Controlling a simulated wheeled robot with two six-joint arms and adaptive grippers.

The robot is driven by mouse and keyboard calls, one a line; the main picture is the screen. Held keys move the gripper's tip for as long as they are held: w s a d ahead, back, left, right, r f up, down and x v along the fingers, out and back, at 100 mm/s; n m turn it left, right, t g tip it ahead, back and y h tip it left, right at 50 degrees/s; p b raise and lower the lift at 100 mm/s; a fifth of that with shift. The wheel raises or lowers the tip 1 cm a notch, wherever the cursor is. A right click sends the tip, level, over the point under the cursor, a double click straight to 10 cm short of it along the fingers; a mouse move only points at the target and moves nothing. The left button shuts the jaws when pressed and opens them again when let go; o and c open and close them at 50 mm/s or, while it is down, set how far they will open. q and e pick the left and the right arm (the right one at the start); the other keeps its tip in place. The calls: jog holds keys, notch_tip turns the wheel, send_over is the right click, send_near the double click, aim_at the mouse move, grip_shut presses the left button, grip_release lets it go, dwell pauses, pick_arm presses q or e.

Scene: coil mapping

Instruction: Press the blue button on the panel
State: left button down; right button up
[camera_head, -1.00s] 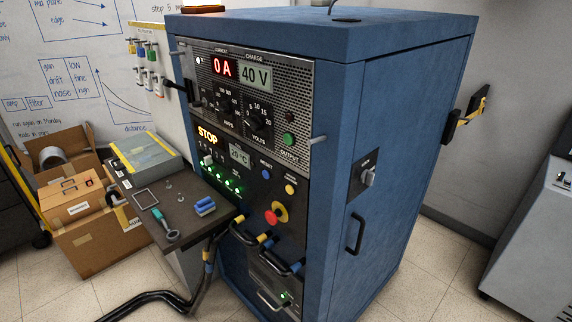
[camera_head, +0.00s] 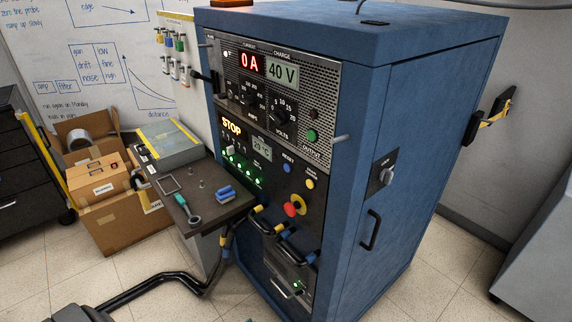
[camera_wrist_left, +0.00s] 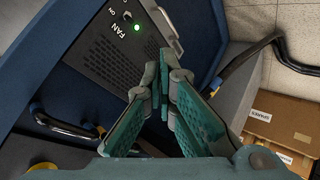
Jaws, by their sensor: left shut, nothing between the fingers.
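The blue button (camera_head: 287,169) sits under the RESET label on the dark lower panel (camera_head: 270,185) of the blue cabinet in the head view. A yellow button (camera_head: 310,184) is to its right, and a red knob (camera_head: 291,209) on a yellow base is below it. My left gripper (camera_wrist_left: 165,75) shows in the wrist view with teal fingers, shut and empty. It is in front of the cabinet's low FAN panel (camera_wrist_left: 112,50), which has a lit green light. The blue button is not visible in the wrist view. My right gripper is in neither view.
A shelf (camera_head: 222,207) with a tool and blue cylinders juts out left of the panel. Black handles (camera_head: 270,220) and thick cables (camera_head: 165,283) are below. Cardboard boxes (camera_head: 110,215) stand at left. Tiled floor is open in front.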

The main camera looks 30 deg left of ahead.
aim_at(287, 168)
pick_arm(q)
jog(key=w+a+r+n+t+y+p, duration=0.1)
jog(key=w+r+n, duration=0.4)
jog(key=r, duration=0.7)
jog(key=w+a+r+n+t+y+p, duration=0.1)
jog(key=w+a+r+n+t+y, duration=0.3)
jog(key=r, duration=0.9)
jog(key=w+a+r+n+t+y+p, duration=0.1)
jog(key=w+a+r+n, duration=0.4)
jog(key=r+n, duration=0.5)
notch_tip(287, 168, up, 3)
jog(key=w+t+y, duration=0.1)
jog(key=w+t, duration=0.1)
jog(key=shift+w+a+f+n+y, duration=0.2)
jog(key=shift+w+a+n+y, duration=0.1)
jog(key=shift+a+n, duration=0.1)
jog(key=shift+w+d, duration=0.1)
jog(key=w+d+b, duration=0.2)
jog(key=w+b, duration=0.1)
jog(key=w, duration=0.5)
jog(key=shift+d, duration=0.25)
jog(key=shift+w, duration=0.1)
jog(key=shift+w, duration=0.1)
